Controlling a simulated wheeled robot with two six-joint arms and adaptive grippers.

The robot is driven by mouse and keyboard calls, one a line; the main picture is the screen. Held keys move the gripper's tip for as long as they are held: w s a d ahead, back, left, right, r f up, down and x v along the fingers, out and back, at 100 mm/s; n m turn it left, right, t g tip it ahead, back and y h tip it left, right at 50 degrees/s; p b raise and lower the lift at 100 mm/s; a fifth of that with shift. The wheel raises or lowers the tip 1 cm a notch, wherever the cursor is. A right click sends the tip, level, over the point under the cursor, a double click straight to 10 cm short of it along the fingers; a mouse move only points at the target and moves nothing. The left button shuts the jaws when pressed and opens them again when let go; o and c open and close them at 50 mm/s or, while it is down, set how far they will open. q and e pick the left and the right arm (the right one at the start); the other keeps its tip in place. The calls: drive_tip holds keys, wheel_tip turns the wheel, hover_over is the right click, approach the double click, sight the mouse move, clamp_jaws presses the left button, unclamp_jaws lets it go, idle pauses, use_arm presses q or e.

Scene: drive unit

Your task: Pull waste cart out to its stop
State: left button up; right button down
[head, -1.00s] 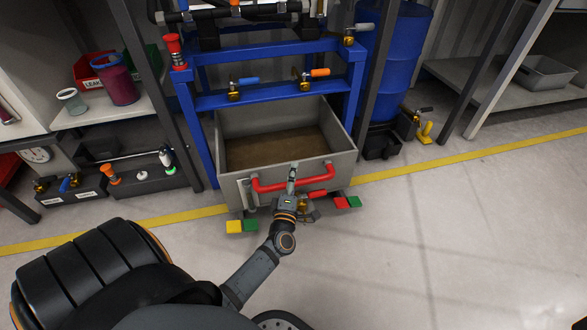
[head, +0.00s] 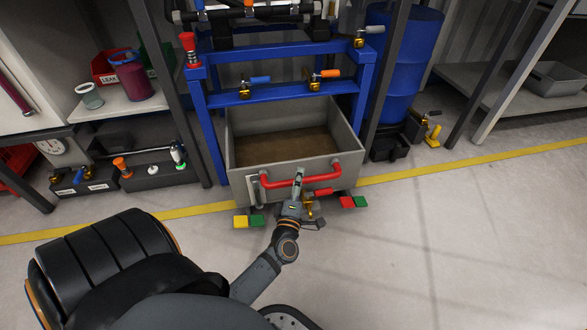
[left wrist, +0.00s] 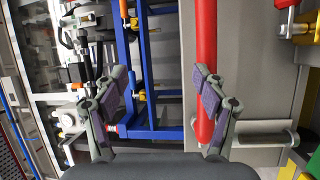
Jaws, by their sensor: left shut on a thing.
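The grey waste cart (head: 290,184) is an open-topped bin with a brown floor inside. It stands partly out from under the blue frame (head: 290,95), its front facing me. A red bar handle (head: 262,182) runs across its front and also shows in the left wrist view (left wrist: 206,30). My left gripper (head: 298,182) is at the middle of this handle and shut on it. In the wrist view the left gripper (left wrist: 160,95) has the red bar at its right finger, which hides part of the bar. My right gripper is not in view.
Valves with blue (head: 260,80) and orange (head: 331,73) levers sit on the frame above the cart. Coloured pads (head: 241,221) show low beside the cart front. A blue drum (head: 405,60) stands to the right. The grey floor (head: 480,240) in front is clear.

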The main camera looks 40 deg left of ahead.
use_arm(q)
drive_tip(key=shift+s+d+f, duration=0.25)
drive_tip(key=shift+s+f, duration=0.05)
drive_tip(key=shift+s, duration=0.25)
drive_tip(key=shift+s+d+f, duration=0.25)
drive_tip(key=shift+s, duration=0.25)
drive_tip(key=v, duration=0.2)
drive_tip(key=b+v, duration=0.1)
drive_tip(key=v, duration=0.1)
drive_tip(key=b+v, duration=0.1)
drive_tip(key=v, duration=0.1)
drive_tip(key=shift+f, duration=0.3)
